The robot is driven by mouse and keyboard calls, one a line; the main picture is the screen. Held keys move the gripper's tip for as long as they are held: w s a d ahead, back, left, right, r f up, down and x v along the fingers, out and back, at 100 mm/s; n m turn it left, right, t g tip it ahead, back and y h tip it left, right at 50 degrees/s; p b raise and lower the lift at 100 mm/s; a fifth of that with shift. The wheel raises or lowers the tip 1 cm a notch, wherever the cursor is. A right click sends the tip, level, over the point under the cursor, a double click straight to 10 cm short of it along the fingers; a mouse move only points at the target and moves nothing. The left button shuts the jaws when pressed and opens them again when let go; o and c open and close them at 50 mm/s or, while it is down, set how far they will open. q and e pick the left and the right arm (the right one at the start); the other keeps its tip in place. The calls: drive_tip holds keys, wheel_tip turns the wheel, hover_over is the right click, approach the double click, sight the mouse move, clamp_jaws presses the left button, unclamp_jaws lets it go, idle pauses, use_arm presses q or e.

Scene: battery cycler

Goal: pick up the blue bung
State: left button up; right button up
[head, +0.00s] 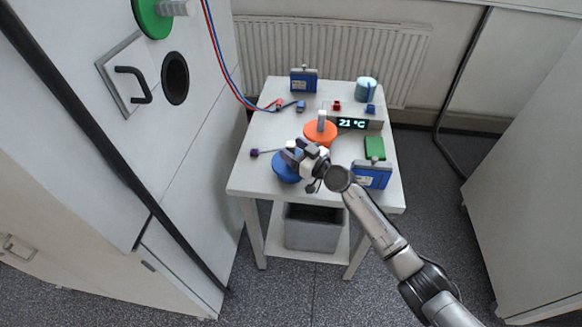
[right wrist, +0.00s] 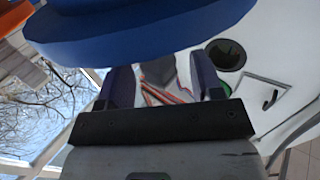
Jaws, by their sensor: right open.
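The blue bung (head: 285,168) is a round blue disc on the white table, near its front left edge. My right gripper (head: 296,155) is over it in the head view and hides part of it, including any handle. In the right wrist view the blue bung (right wrist: 140,35) fills the top as a big disc, close to the fingers. The right fingers (right wrist: 163,82) are spread, with nothing seen held between them. I cannot tell whether they touch the bung. My left gripper is not in view.
An orange bung (head: 318,135) with a pale handle stands just behind. Blue boxes (head: 371,175) (head: 304,80), a green block (head: 374,148), a display (head: 352,123) and a blue cup (head: 366,91) share the table (head: 243,180). The cabinet at left has an open round port (head: 175,78).

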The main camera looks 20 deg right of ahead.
sight(287, 145)
drive_tip(key=x, duration=0.3)
drive_tip(key=shift+w+b, duration=0.1)
drive_tip(key=shift+b, duration=0.2)
drive_tip(key=shift+c, duration=0.2)
clamp_jaws()
